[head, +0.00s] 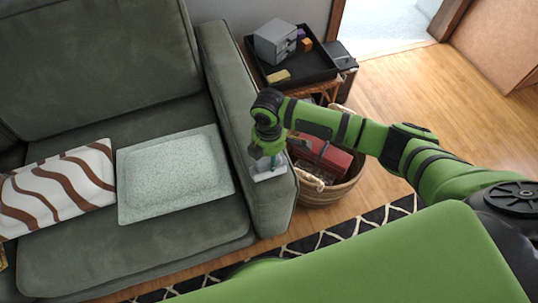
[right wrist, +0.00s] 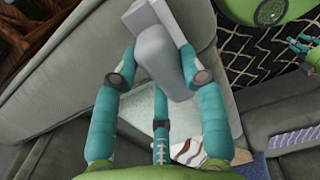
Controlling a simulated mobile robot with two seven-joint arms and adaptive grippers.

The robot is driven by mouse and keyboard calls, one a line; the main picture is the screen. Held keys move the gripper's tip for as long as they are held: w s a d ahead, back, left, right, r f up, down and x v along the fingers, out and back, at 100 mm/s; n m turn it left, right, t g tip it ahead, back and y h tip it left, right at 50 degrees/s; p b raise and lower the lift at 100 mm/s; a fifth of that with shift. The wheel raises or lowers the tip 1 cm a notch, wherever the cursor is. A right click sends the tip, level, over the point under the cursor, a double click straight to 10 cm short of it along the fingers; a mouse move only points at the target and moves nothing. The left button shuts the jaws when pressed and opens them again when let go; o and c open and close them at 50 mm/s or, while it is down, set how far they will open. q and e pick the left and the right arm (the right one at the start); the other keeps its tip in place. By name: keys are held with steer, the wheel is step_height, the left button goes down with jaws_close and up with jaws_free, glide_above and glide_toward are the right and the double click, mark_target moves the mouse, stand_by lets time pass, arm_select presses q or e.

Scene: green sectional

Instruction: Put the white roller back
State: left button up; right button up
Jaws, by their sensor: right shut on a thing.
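My right gripper (head: 266,160) points down over the front part of the green sofa's right armrest (head: 268,210). It is shut on a pale grey-white object (right wrist: 160,50), probably the white roller; in the head view its light lower part (head: 270,173) shows just at the armrest top. I cannot tell whether it touches the armrest. In the right wrist view the teal fingers (right wrist: 158,85) close around it from both sides, with a third finger below. Part of it is hidden by the fingers. Teal fingers of what looks like my left gripper (right wrist: 300,45) show small at the right edge.
A black tray (head: 318,78) on a side table holds a grey drawer box (head: 275,42) and small blocks. A wicker basket (head: 330,193) with a red box (head: 322,156) stands beside the armrest. A pale cushion (head: 175,173) and a striped pillow (head: 60,190) lie on the seat.

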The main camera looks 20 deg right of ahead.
steer(key=shift+f, duration=0.1)
steer(key=o, duration=1)
step_height(320, 180, up, 12)
steer(key=shift+r, duration=0.2)
